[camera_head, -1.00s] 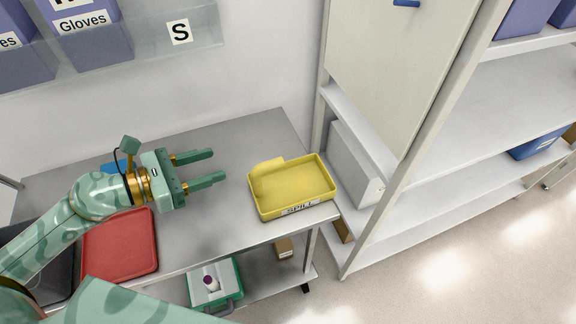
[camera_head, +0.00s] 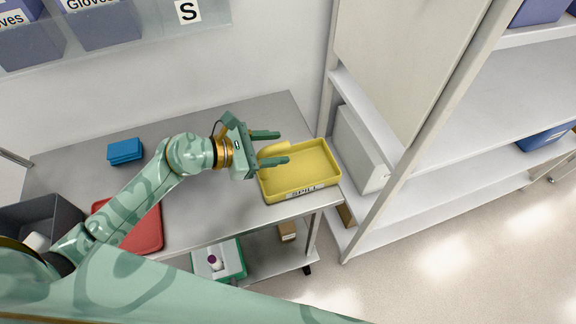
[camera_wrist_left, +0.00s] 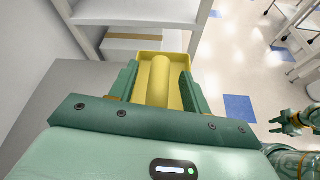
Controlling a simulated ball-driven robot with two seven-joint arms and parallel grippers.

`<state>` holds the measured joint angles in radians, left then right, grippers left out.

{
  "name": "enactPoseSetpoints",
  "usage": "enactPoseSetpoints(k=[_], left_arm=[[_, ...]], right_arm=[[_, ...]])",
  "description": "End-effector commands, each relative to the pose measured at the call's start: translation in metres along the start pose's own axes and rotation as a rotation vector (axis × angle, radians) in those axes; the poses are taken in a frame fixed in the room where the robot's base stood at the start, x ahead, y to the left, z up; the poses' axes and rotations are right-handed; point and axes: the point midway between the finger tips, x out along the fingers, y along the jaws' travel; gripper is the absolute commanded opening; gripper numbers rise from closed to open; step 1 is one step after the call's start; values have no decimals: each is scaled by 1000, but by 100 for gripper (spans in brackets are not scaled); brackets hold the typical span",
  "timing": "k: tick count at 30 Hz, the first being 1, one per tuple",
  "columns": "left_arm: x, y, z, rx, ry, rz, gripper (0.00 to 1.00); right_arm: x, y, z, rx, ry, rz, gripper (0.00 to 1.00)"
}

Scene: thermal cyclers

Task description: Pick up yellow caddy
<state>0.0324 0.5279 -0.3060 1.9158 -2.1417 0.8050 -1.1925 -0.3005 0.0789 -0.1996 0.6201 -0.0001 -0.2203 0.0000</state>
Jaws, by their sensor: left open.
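The yellow caddy (camera_head: 318,158) is an open, shallow rectangular tray with a "SPILL" label on its front side. It sits at the right end of the metal table, with a raised rounded yellow part along its left side. My left gripper (camera_head: 282,147) is open, with its fingertips above the caddy's left edge. In the left wrist view the caddy (camera_wrist_left: 163,59) lies ahead, with its rounded bar between the two fingers (camera_wrist_left: 156,82); contact cannot be told. A second green gripper, my right one (camera_wrist_left: 285,122), shows small at the right of that view.
A red tray (camera_head: 150,232), a blue box (camera_head: 125,151) and a dark grey bin (camera_head: 50,217) are on the table (camera_head: 195,112). A white shelf unit (camera_head: 440,135) stands close to the right. A green-rimmed box (camera_head: 236,262) is on the lower shelf.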

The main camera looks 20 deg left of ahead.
Motion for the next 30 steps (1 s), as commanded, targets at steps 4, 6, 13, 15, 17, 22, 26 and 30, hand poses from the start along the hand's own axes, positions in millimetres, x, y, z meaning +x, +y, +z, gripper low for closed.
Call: enactPoseSetpoints(k=[4, 6, 13, 15, 17, 22, 26, 30], left_arm=[[21, 1, 1, -1, -2, 1, 48], [25, 0, 1, -1, -1, 0, 48], [26, 0, 1, 0, 0, 0, 42], [26, 0, 1, 0, 0, 0, 23], [26, 0, 1, 0, 0, 0, 6], [25, 1, 2, 1, -2, 1, 0], [25, 1, 2, 0, -2, 1, 0], [23, 2, 6, 2, -2, 1, 0]], right_arm=[[1, -1, 0, 1, 1, -2, 36], [2, -1, 0, 0, 1, -2, 36], [1, -1, -1, 0, 1, -1, 36], [1, -1, -1, 0, 1, -1, 36], [1, -1, -1, 0, 1, -1, 36], [1, 0, 0, 0, 1, -1, 36], [1, 0, 0, -1, 1, 0, 36], [-1, 1, -1, -1, 1, 2, 36]])
